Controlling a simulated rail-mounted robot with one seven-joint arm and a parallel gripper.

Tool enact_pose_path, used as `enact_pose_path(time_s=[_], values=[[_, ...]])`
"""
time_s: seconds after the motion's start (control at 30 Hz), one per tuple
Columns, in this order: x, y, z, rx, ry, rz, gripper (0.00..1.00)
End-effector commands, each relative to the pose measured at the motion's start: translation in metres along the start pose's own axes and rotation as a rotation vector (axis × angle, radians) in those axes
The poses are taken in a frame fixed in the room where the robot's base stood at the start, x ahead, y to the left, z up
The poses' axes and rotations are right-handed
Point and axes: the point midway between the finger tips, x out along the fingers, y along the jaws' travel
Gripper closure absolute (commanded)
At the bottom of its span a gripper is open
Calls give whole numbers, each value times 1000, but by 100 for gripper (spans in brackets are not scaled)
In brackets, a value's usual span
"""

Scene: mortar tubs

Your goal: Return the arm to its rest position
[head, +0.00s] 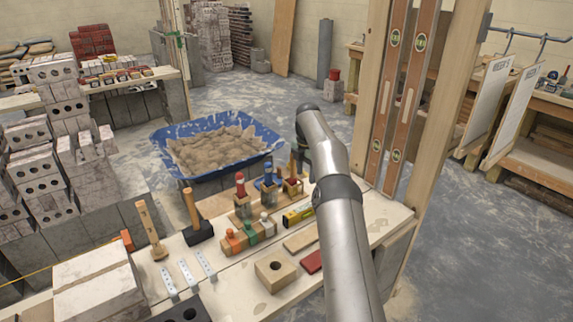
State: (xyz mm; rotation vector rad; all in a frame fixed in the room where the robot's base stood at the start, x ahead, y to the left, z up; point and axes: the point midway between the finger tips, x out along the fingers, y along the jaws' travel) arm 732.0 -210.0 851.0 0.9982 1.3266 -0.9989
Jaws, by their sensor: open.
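My arm rises from the bottom of the head view as a silver link with a grey band. It reaches up over the workbench (375,222) to a dark rounded joint near the middle of the picture. The arm passes in front of the bench's right part and covers some of what stands there.
A blue tub (268,133) of brown material stands behind the bench. A wooden mallet (150,228), a black-headed hammer (197,224), small pots and a holed wooden block (275,271) crowd the bench. Levels (408,95) lean on the post at right. Brick stacks (38,175) stand left.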

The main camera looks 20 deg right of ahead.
Motion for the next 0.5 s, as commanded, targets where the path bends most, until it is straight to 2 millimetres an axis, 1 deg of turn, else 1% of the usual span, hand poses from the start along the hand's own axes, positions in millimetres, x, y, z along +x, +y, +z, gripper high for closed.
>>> enact_pose_path(time_s=[0.1,0.17,0.27,0.37,0.4,0.47,0.5], values=[[-2,0,-1,1,0,-1,49],[-8,1,-6,10,-3,0,49],[-30,4,-27,58,-12,-1,49],[-65,1,-65,162,-30,0,49],[-80,-3,-84,218,-38,1,49],[-101,-15,-111,313,-49,3,49],[-112,-25,-129,380,-55,4,49]])
